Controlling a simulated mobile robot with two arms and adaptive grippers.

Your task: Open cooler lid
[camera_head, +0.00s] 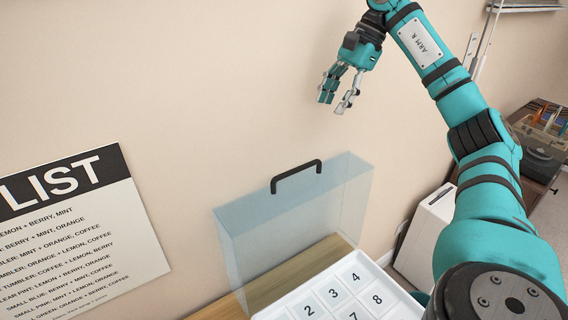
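A clear bluish box-shaped lid (300,222) with a black handle (297,176) stands upright near the wall, at the lower middle of the head view. The handle is on its top edge. A white panel with numbered squares (340,296) lies in front of it, cut off by the bottom edge. Whether the lid is joined to this panel is not clear. My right gripper (336,103) is above and a little right of the handle, clear of the lid. Its fingers are apart with nothing between them. My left gripper is not in view.
A wooden surface (284,277) shows under the lid. A list poster (75,232) is at the left. A white box (424,238) stands right of the lid, and a dark cabinet (540,152) with items on it is at the far right. The wall beside the gripper is bare.

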